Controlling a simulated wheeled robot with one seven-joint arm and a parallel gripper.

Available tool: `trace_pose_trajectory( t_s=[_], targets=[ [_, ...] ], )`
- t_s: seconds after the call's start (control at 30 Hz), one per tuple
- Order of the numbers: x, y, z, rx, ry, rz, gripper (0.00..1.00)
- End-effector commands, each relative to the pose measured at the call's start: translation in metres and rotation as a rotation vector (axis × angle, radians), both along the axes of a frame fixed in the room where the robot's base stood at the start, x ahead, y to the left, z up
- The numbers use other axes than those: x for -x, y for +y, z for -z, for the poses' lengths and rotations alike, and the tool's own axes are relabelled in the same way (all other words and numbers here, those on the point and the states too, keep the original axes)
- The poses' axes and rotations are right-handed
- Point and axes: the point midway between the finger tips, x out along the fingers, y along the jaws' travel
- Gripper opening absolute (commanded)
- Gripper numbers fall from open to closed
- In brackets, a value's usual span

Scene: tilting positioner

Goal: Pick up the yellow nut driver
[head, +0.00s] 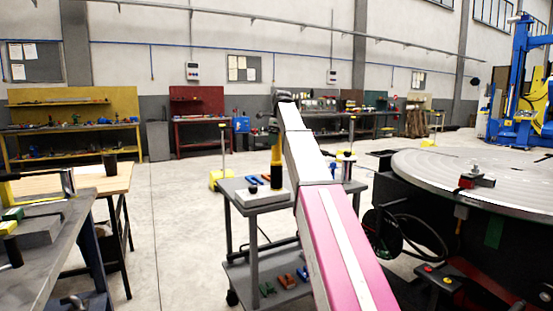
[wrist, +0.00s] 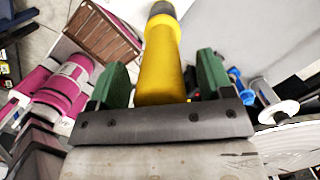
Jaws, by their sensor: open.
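The yellow nut driver (head: 277,176) stands upright at a white block (head: 264,198) on the grey cart in the head view. My gripper (head: 275,148) is at its upper part, at the end of my arm. In the wrist view the driver's yellow handle (wrist: 160,65) lies between the two green fingers of my gripper (wrist: 163,75), with a narrow gap on each side. The jaws are open. The handle's near end is hidden behind the dark gripper bar, and its far end shows a dark grey part.
The grey cart (head: 257,211) has blue and orange pieces behind the driver and small parts on its lower shelf. A large round metal table (head: 480,175) stands to the right. A workbench (head: 50,245) stands at left. Open floor (head: 180,220) lies between bench and cart.

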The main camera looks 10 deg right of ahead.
Motion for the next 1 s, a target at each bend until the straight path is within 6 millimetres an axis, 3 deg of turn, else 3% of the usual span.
trace_pose_trajectory(
  t_s=[0.03,0.17,0.2,0.67,1.0],
  targets=[
    [0.000,0.000,0.000,0.000,0.000,0.000,0.64],
    [0.000,0.000,0.000,0.000,0.000,0.000,0.21],
    [0.000,0.000,0.000,0.000,0.000,0.000,0.15],
    [-0.001,0.000,-0.011,0.000,-0.001,0.000,0.15],
    [-0.002,0.000,-0.063,0.000,-0.001,0.000,0.15]
  ],
)
